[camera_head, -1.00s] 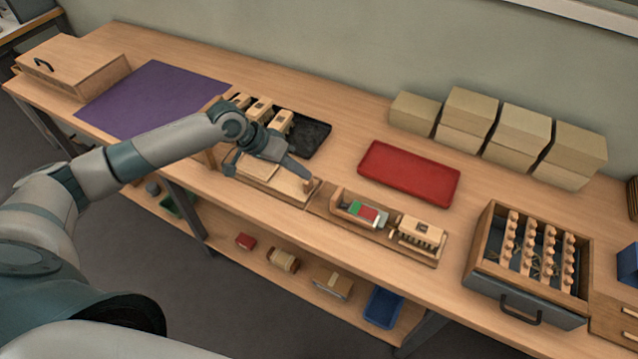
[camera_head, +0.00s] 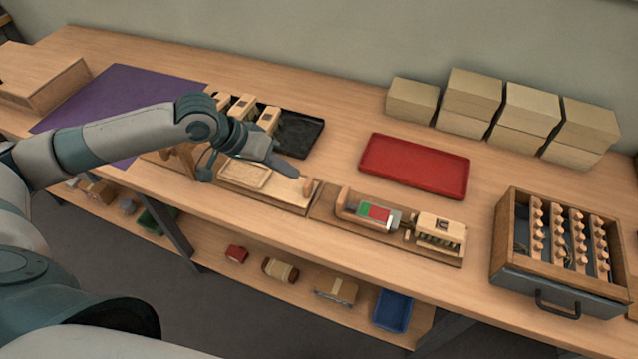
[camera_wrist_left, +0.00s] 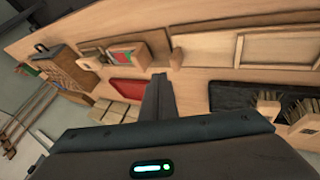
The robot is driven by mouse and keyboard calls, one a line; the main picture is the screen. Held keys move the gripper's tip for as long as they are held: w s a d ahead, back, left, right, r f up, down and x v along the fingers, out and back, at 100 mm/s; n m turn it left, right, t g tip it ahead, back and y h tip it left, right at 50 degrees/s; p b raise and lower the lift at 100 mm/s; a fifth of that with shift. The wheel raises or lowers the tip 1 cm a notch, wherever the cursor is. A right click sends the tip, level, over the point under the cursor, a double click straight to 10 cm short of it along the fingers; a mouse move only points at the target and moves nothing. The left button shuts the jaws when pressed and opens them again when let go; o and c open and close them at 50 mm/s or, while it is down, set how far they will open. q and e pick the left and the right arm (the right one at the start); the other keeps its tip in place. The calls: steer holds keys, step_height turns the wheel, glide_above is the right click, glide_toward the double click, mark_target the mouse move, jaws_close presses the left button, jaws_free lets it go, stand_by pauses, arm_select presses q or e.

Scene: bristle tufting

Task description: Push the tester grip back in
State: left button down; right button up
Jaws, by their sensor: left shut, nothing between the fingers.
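The tester (camera_head: 375,213), with its green and red window, sits on a wooden base on the bench, right of my left gripper. A wooden brush block (camera_head: 438,232) with dark bristles sits at its right end. A small dark link lies between the two; I cannot tell how far the grip sticks out. My left gripper (camera_head: 290,172) is shut and empty, above the wooden fixture board (camera_head: 290,192) and close to its upright peg (camera_head: 308,187). In the left wrist view, the shut fingers (camera_wrist_left: 159,82) point toward the bench, and the tester window (camera_wrist_left: 122,57) shows beyond them.
A red tray (camera_head: 415,165) lies behind the tester. A black tray (camera_head: 308,135) with wooden blocks is behind my gripper. A drawer box (camera_head: 550,275) with pegged strips stands at the right, and stacked boxes (camera_head: 473,95) stand along the wall. Bench between trays is clear.

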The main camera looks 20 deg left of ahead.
arm_select(q)
steer(key=p+x, duration=0.2)
steer(key=x, duration=0.7)
steer(key=shift+w+d+f, duration=0.15)
steer(key=shift+f, duration=0.15)
steer(key=d+p, duration=0.2)
steer(key=d, duration=0.1)
steer(key=shift+d+f, duration=0.1)
steer(key=shift+d, duration=0.4)
arm_select(e)
steer(key=r, duration=0.2)
steer(key=a+r, duration=0.1)
steer(key=r, duration=0.1)
steer(key=shift+a+r, duration=0.15)
steer(key=shift+a, duration=0.15)
